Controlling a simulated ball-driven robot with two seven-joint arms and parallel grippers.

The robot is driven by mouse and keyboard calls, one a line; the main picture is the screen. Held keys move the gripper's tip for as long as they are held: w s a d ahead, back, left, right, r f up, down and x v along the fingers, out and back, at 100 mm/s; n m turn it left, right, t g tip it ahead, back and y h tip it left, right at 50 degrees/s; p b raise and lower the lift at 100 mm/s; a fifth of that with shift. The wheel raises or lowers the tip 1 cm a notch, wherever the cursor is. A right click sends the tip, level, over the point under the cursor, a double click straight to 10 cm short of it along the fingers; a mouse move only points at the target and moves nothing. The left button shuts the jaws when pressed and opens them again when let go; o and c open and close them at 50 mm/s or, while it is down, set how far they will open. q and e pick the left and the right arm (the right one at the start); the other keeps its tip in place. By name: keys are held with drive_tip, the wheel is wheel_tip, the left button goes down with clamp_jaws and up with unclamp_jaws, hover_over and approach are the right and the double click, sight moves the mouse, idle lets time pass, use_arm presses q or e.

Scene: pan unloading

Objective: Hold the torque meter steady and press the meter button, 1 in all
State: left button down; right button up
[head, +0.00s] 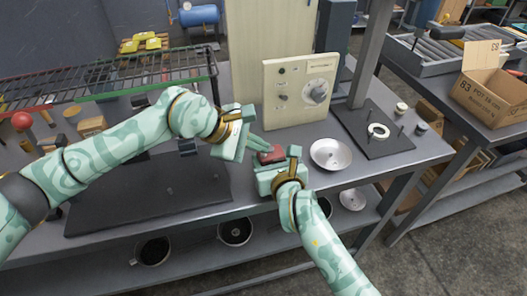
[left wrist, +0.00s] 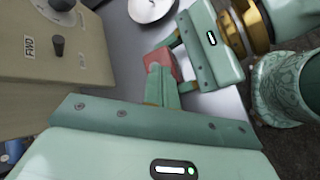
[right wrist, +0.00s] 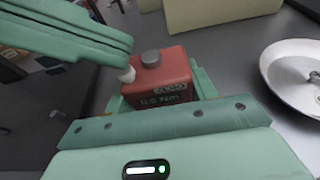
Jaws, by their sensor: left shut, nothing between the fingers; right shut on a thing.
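The torque meter is a small red box (right wrist: 165,85) with a grey round knob (right wrist: 151,57) on top and a "0.0 Nm" label on its side. My right gripper (head: 278,161) is shut on it, one finger on each side, just above the bench. The meter also shows in the head view (head: 272,154) and the left wrist view (left wrist: 160,62). My left gripper (left wrist: 158,74) is shut and empty, its fingertips at the meter's top edge beside the knob. A small whitish piece (right wrist: 127,75) shows at those tips; whether it is the meter button, and whether the tips touch it, I cannot tell.
A beige control panel (head: 300,90) with knobs stands behind the meter. A shallow metal dish (head: 331,153) lies to the right. A dark stand base (head: 375,135) holds a white ring.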

use_arm(q)
drive_tip(key=shift+r, duration=0.7)
drive_tip(key=shift+r, duration=2.5)
use_arm(e)
drive_tip(key=o, duration=1.2)
drive_tip(key=shift+s, duration=0.1)
